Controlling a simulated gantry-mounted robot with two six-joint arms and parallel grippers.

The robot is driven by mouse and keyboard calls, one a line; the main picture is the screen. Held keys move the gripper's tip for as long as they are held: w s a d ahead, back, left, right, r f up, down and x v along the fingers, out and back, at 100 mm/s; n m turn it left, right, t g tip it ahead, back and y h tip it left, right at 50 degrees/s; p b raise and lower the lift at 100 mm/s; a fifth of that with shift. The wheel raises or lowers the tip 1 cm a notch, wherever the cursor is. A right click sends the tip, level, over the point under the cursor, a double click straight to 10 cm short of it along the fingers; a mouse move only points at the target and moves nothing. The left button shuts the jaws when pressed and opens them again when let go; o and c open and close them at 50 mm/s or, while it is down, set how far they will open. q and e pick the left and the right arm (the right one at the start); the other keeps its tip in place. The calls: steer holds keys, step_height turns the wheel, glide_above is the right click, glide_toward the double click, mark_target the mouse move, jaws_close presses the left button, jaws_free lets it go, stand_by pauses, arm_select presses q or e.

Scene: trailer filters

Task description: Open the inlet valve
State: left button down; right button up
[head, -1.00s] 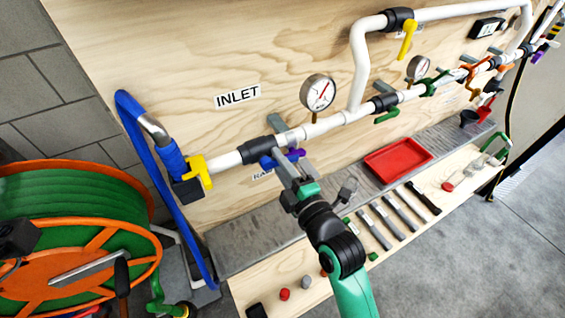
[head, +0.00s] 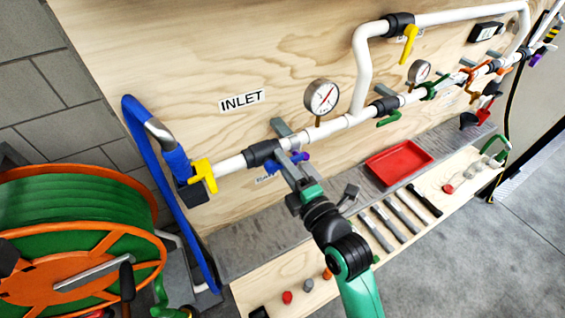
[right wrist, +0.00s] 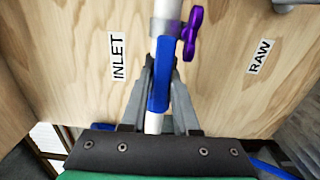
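The inlet valve's dark body (head: 262,152) sits on the white pipe, below and right of the INLET label (head: 241,100). Its blue handle (right wrist: 159,80) shows in the right wrist view, lying along the pipe between my fingers. My right gripper (head: 287,160) is at the valve; in the right wrist view (right wrist: 161,68) its fingers are close in against both sides of the handle. In the head view the gripper hides most of the handle. My left gripper cannot be made out.
A purple tap handle (right wrist: 192,30) is close beside the blue handle. A yellow handle (head: 203,175) and a blue hose (head: 143,165) are left of the valve. A pressure gauge (head: 321,97) stands to the right. A red tray (head: 398,163) lies on the shelf below.

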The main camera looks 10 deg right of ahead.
steer(key=o, duration=0.3)
steer(key=p+v, duration=0.2)
steer(key=v, duration=0.9)
steer(key=shift+s, duration=0.3)
steer(key=shift+d, duration=0.1)
